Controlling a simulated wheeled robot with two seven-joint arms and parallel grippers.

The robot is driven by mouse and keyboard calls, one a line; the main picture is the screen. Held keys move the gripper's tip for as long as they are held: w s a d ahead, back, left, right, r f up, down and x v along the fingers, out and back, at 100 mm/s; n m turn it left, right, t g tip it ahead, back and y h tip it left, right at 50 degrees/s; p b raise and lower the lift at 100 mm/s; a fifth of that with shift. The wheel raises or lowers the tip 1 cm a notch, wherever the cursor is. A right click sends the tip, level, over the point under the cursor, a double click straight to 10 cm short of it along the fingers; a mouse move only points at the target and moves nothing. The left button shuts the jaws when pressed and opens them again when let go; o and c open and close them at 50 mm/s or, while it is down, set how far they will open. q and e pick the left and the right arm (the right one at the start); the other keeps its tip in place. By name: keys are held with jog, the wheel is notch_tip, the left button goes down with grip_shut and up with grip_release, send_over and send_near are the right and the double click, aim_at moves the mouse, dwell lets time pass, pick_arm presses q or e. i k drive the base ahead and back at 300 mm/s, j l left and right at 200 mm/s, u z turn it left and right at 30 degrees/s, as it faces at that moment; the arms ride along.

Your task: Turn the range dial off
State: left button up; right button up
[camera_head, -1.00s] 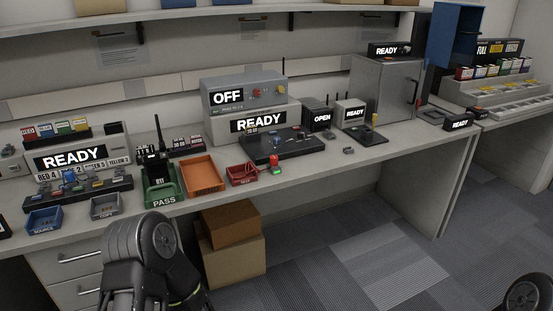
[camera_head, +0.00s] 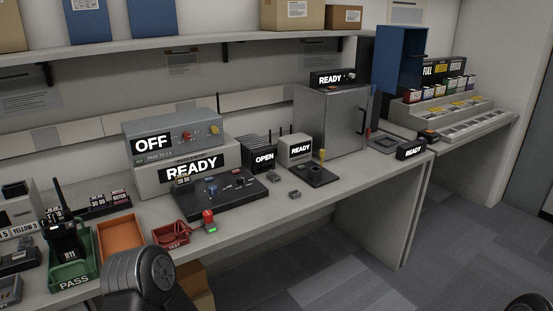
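A grey box with a lit OFF display (camera_head: 152,144) stands on the bench at the left centre, on top of a wider unit whose display reads READY (camera_head: 192,166). The box's front has a red knob (camera_head: 187,135) and, to its right, a yellow-and-red knob (camera_head: 214,130). The labels by the knobs are too small to read, so I cannot tell which is the range dial. Dark rounded parts of my arms show at the bottom left and bottom right corner. They are apart from the box. Neither gripper's fingers are in view.
A black panel (camera_head: 245,198) with small parts lies before the stacked units. A red tray (camera_head: 168,234), orange tray (camera_head: 118,232) and green PASS tray (camera_head: 75,270) line the front left. A grey cabinet (camera_head: 325,120) stands to the right. The floor before the bench is open.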

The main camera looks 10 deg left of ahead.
aim_at(240, 179)
jog(key=i+z, duration=0.2)
jog(key=i, duration=0.25)
jog(key=i+j+z, duration=0.15)
jog(key=i, duration=0.3)
